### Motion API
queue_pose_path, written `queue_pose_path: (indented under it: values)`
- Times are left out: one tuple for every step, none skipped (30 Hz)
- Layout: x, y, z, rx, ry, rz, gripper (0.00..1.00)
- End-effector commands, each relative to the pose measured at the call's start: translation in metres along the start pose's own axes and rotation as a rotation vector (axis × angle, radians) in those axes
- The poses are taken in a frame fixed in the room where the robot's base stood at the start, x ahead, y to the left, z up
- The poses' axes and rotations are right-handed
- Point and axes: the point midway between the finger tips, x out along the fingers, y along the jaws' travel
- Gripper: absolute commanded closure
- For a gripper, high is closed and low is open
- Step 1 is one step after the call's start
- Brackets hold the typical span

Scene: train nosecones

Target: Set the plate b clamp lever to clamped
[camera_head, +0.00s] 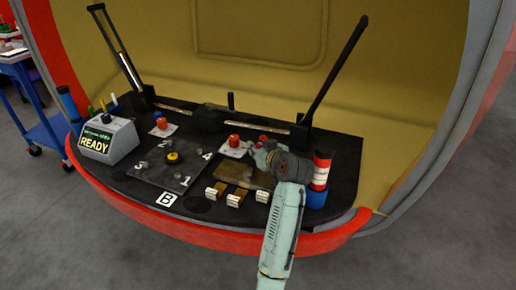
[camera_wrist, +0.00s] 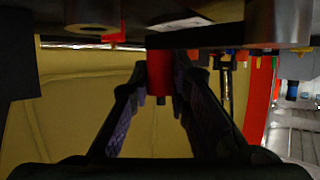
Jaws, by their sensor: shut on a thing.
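My gripper (camera_head: 262,149) is at the right half of the black bench, beside a red knob on a white card (camera_head: 235,142). In the wrist view, my gripper (camera_wrist: 163,78) is shut on a red cylindrical handle (camera_wrist: 159,74) between its two dark fingers. Some red (camera_head: 263,139) also shows by my gripper in the head view. I cannot tell whether this handle is the clamp lever. A dark plate (camera_head: 147,180) with numbered corners and a yellow-black round knob (camera_head: 173,157) lies at left, near a "B" label (camera_head: 166,199). My wrist hides part of the bench.
A box reading READY (camera_head: 96,143) stands at left. Several pale blocks (camera_head: 233,198) line the front edge by a brown plate (camera_head: 228,173). A red-and-blue cylinder (camera_head: 320,172) stands right of my arm. Black struts (camera_head: 335,70) rise behind, inside a yellow shell (camera_head: 200,60).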

Motion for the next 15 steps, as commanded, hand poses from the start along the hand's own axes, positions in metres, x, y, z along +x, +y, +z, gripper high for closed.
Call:
queue_pose_path:
  values:
    - [0.0002, -0.0002, -0.0008, -0.003, 0.001, 0.0, 1.0]
    - [0.0002, -0.0003, -0.0008, -0.002, 0.001, 0.0, 1.0]
    - [0.0002, -0.0003, -0.0008, -0.002, 0.001, 0.0, 1.0]
    - [0.0002, -0.0003, -0.0008, -0.002, 0.001, 0.0, 1.0]
    - [0.0002, -0.0004, -0.0008, -0.002, 0.001, 0.0, 1.0]
    - [0.0003, -0.0004, -0.0008, -0.002, 0.001, 0.0, 1.0]
    - [0.0003, -0.0005, -0.0008, -0.002, 0.001, 0.0, 0.81]
    - [0.0003, -0.0005, -0.0008, -0.002, 0.001, 0.0, 0.79]
    - [0.0003, -0.0005, -0.0007, -0.002, 0.001, 0.0, 0.77]
    - [0.0003, -0.0006, -0.0007, -0.002, 0.001, 0.0, 0.75]
    - [0.0003, -0.0005, -0.0006, -0.001, 0.001, 0.0, 0.73]
    - [0.0003, -0.0005, -0.0005, -0.001, 0.0, 0.0, 0.7]
    - [0.0003, -0.0005, -0.0005, -0.001, 0.0, 0.0, 0.68]
    - [0.0003, -0.0005, -0.0004, -0.001, 0.0, 0.0, 0.66]
    - [0.0002, -0.0005, -0.0004, -0.001, 0.0, 0.0, 0.63]
